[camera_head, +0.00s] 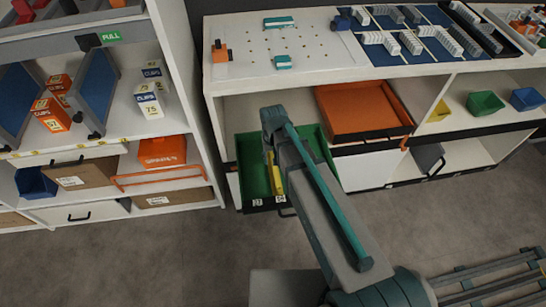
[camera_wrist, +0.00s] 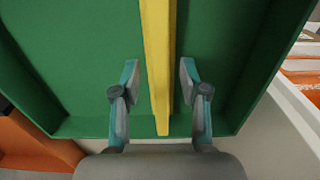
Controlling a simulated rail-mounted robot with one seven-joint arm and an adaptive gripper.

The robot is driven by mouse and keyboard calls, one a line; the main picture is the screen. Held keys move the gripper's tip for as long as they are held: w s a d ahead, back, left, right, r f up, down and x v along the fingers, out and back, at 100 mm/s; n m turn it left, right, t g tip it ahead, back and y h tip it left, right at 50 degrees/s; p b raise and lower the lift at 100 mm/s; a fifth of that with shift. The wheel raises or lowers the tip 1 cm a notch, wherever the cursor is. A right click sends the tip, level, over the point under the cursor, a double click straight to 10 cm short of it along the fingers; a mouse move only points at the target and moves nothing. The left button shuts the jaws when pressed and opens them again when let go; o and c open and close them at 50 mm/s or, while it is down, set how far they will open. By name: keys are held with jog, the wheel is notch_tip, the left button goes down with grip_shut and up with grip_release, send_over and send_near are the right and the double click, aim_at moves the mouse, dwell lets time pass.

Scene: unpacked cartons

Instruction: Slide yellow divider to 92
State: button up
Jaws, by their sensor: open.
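The yellow divider (camera_wrist: 158,60) stands in the green drawer (camera_wrist: 75,60), running lengthwise from the drawer's near end. In the wrist view my gripper (camera_wrist: 158,75) is open, with one finger on each side of the divider and a gap on both sides. In the head view the yellow divider (camera_head: 273,174) shows just left of my arm, inside the pulled-out green drawer (camera_head: 252,155). Small white number labels (camera_head: 257,202) sit on the drawer's front edge, too small to read. My arm hides my fingers and part of the drawer in the head view.
An orange tray (camera_head: 365,108) lies on the shelf right of the green drawer. A white shelf unit (camera_head: 180,90) with cartons stands close on the left. The white countertop (camera_head: 240,70) above holds a pegboard and small parts. The grey floor in front is clear.

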jog(key=shift+c, duration=0.4)
grip_shut()
jog(key=shift+d, duration=0.1)
